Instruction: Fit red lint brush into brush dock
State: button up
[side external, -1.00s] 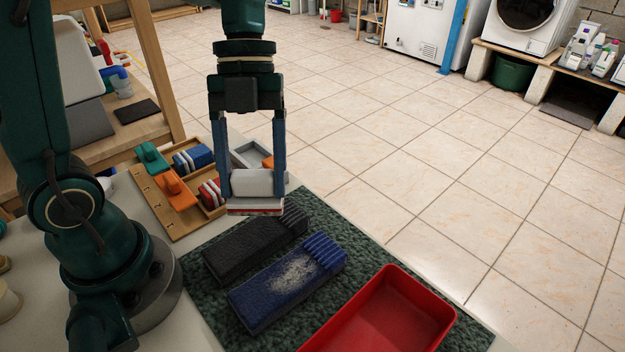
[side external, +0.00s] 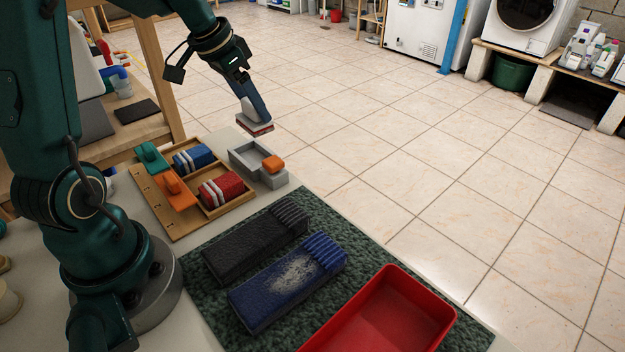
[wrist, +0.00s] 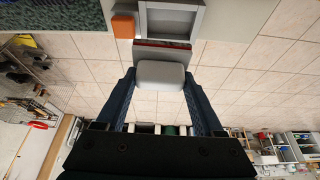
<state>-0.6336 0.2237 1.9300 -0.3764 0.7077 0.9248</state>
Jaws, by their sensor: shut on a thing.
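The red lint brush (side external: 253,127) has a light grey grip and a thin red face underneath. My gripper (side external: 249,108) is shut on its grip and holds it tilted in the air above and beyond the brush dock. In the wrist view, the brush grip (wrist: 160,74) sits between both fingers, with its red edge toward the dock. The likely brush dock is a grey open-topped tray (side external: 236,157) on the table, joined to or touching a grey block that carries an orange piece (side external: 272,163). The dock (wrist: 198,22) looks empty and apart from the brush in the wrist view.
A wooden organiser (side external: 170,220) left of the dock holds a blue striped block (side external: 192,159), a red striped block (side external: 222,188), and green and orange pieces. A black brush (side external: 250,245), a blue brush (side external: 285,290) and a red tray (side external: 388,325) are on the green mat.

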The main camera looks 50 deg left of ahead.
jog(key=shift+s+a+f, duration=0.15)
jog(key=shift+s+a, duration=0.1)
jog(key=shift+a, duration=0.2)
jog(key=shift+a+f, duration=0.15)
jog(key=shift+f, duration=3.75)
jog(key=o, duration=1.3)
jog(key=shift+f, duration=0.15)
